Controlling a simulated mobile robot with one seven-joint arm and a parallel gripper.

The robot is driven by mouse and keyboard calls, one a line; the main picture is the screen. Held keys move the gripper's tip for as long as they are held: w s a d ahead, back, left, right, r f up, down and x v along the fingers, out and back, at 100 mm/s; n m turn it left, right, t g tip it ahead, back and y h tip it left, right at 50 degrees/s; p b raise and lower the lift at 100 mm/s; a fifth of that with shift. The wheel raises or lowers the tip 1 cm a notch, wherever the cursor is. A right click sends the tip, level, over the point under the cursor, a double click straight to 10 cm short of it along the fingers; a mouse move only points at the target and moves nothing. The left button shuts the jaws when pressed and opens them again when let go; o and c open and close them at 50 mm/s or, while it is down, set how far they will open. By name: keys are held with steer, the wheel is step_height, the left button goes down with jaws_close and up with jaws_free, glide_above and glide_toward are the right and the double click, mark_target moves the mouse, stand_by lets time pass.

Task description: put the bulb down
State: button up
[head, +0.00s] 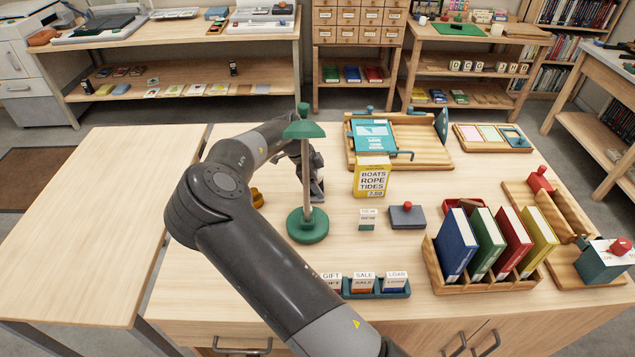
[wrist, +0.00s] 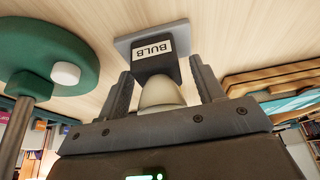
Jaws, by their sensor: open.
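The bulb (wrist: 162,94) is a cream dome in the wrist view. It sits at a dark block labelled BULB (wrist: 154,58), which stands on a grey plate (wrist: 122,45) on the table. My gripper (wrist: 160,70) is open, with one finger on each side of the bulb and block. A gap shows beside each finger, and I cannot tell whether either touches. In the head view my gripper (head: 317,180) is low over the table behind the green lamp's pole, and the bulb cannot be made out there.
The green lamp (head: 308,226) stands close to my gripper; its base (wrist: 50,50) is at the left in the wrist view. The left table (head: 95,220) is bare.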

steer(key=v, duration=1.2)
steer(key=shift+d+r, duration=0.1)
steer(key=shift+r, duration=0.05)
